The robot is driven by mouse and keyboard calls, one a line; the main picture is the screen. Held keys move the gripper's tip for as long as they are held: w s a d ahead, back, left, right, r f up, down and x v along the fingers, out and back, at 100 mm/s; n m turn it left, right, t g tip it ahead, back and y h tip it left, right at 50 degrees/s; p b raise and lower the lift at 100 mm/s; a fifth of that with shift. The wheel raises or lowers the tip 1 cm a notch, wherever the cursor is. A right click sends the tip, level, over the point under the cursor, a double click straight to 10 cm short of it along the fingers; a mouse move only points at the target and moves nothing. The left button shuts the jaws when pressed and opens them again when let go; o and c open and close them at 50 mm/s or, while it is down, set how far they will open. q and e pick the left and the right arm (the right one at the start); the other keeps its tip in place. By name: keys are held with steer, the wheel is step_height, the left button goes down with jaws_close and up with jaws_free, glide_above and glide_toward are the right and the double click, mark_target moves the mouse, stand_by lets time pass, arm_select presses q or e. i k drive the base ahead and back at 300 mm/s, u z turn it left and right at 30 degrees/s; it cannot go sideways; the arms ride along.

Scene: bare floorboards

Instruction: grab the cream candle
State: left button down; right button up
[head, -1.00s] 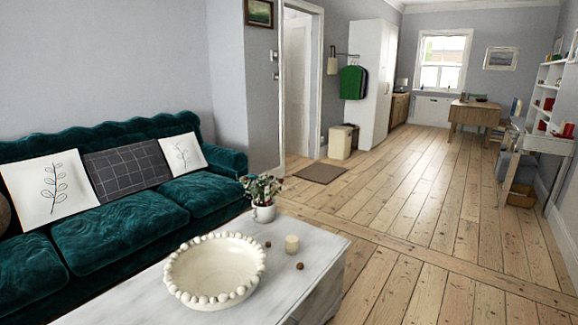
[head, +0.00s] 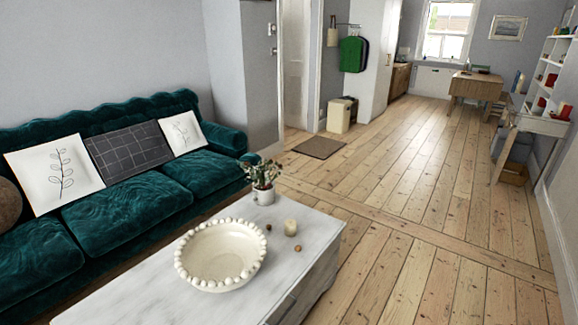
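The cream candle (head: 290,227) is a small, short cylinder standing upright on the white marble-topped coffee table (head: 155,297). It stands near the table's far right part, to the right of a large cream bowl with a beaded rim (head: 221,256). A small brown ball (head: 298,248) lies just in front of the candle, and another (head: 268,227) lies to its left. Neither of my grippers shows in the head view.
A potted plant (head: 264,183) stands at the table's far end, behind the candle. A green velvet sofa (head: 140,208) with cushions runs along the left. Bare floorboards (head: 400,262) to the right of the table are clear. A dark mat (head: 319,147) lies farther back.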

mark_target(290, 224)
steer(key=z, duration=1.1)
steer(key=i, duration=5.2)
steer(key=u, duration=3.45)
